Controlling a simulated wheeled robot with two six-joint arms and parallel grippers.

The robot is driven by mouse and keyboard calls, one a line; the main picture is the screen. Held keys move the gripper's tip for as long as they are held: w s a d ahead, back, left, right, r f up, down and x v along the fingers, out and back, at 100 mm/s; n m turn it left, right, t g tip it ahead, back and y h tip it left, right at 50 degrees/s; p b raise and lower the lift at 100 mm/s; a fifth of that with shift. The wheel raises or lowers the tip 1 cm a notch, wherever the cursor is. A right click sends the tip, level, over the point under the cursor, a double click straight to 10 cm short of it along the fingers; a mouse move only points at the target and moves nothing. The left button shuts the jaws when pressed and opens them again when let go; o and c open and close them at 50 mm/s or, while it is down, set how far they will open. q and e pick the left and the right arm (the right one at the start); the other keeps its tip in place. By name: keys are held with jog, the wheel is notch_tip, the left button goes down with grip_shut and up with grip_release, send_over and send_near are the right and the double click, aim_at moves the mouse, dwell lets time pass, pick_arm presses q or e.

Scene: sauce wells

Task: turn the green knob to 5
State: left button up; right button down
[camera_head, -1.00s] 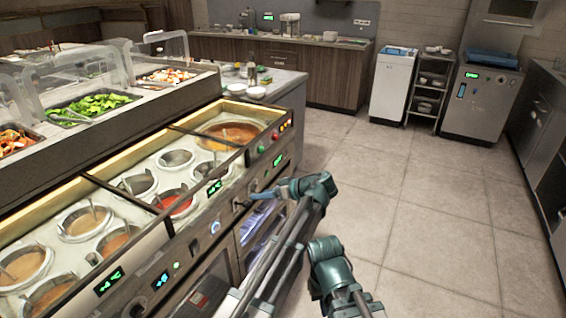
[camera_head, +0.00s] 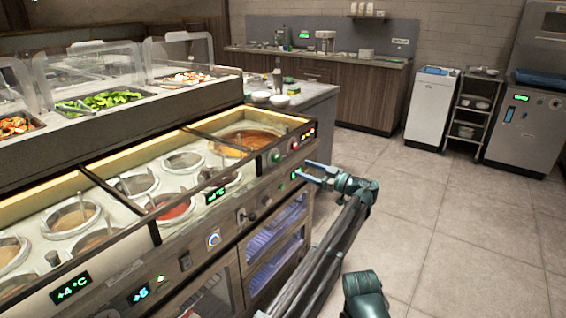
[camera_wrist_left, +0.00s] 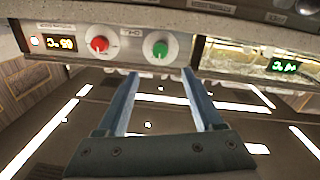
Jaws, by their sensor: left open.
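The green knob (camera_head: 276,156) is on the front panel of the sauce counter (camera_head: 215,245), left of a red knob (camera_head: 295,146). In the left wrist view the green knob (camera_wrist_left: 160,50) sits on a pale round dial, with the red knob (camera_wrist_left: 99,44) to its left. My left gripper (camera_head: 305,170) is open and empty in front of the panel. In the wrist view its two fingers (camera_wrist_left: 160,74) point at the green knob from just below, and the knob lies between their lines. I see no contact. The knob's setting is too small to read. My right gripper is not in view.
A green display (camera_head: 296,174) is below the knobs, and an orange display (camera_wrist_left: 60,43) is beside the red knob. Sauce wells, including one with red sauce (camera_head: 175,212), line the counter top. The floor (camera_head: 430,215) to the right is clear.

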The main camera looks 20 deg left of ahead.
aim_at(279, 159)
pick_arm(q)
jog(key=x, duration=1.1)
grip_shut()
